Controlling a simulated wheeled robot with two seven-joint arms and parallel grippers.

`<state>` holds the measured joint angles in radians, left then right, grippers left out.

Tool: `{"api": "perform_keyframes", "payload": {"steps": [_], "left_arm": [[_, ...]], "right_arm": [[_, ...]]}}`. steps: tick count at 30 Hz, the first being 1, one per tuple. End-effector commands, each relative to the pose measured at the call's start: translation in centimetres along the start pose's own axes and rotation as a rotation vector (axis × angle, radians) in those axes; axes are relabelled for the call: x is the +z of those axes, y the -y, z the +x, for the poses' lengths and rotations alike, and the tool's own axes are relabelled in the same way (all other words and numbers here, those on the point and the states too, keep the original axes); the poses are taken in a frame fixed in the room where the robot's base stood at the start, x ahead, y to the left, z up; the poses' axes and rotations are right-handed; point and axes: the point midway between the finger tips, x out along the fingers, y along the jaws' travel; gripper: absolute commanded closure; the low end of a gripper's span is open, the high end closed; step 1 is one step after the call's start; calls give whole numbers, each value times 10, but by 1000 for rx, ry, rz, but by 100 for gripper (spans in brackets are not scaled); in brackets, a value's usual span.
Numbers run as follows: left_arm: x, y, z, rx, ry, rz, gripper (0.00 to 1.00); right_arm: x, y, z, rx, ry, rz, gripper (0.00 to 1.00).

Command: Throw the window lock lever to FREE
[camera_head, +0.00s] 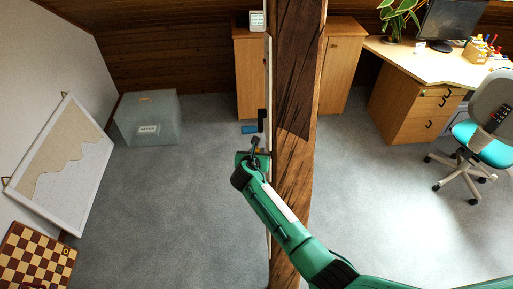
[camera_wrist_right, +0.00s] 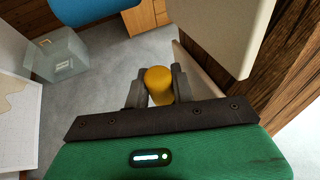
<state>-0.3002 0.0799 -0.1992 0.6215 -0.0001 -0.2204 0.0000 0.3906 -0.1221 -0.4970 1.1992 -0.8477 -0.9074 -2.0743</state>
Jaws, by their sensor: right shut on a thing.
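My right gripper (camera_head: 256,147) is at the pale panel edge on the left side of the timber brace. In the right wrist view my right gripper (camera_wrist_right: 157,92) is shut on a yellow rounded grip (camera_wrist_right: 159,80), seen end-on between both fingers. It looks like the end of the lock lever; the rest of the lever is hidden behind my gripper. A FREE marking cannot be read in either view. A black handle-like part (camera_head: 262,118) and a small blue plate (camera_head: 249,129) sit just beyond my gripper. My left gripper is not in view.
The thick timber brace (camera_head: 298,95) stands close to the right of my gripper. A pale panel (camera_wrist_right: 222,30) is near it in the wrist view. A grey box (camera_head: 147,118), a leaning board (camera_head: 65,160) and a chessboard (camera_head: 35,258) are at left. Open carpet lies between.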

Motion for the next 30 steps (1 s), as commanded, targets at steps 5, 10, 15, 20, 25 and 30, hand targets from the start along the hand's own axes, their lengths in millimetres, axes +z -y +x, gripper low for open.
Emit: {"api": "perform_keyframes", "payload": {"steps": [5, 10, 15, 20, 25, 30], "left_arm": [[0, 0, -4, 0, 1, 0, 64], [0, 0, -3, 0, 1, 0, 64], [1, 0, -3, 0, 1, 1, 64], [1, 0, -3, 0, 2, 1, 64], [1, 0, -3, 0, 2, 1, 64], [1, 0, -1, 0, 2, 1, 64]], "right_arm": [[2, 0, 0, -1, -8, -2, 100], [1, 0, 1, -1, -8, -2, 100], [1, 0, 1, -1, -8, -2, 66], [1, 0, 1, -1, -8, -2, 66], [1, 0, 0, -1, -8, -2, 66], [0, -1, -10, 1, -7, -1, 66]]}}
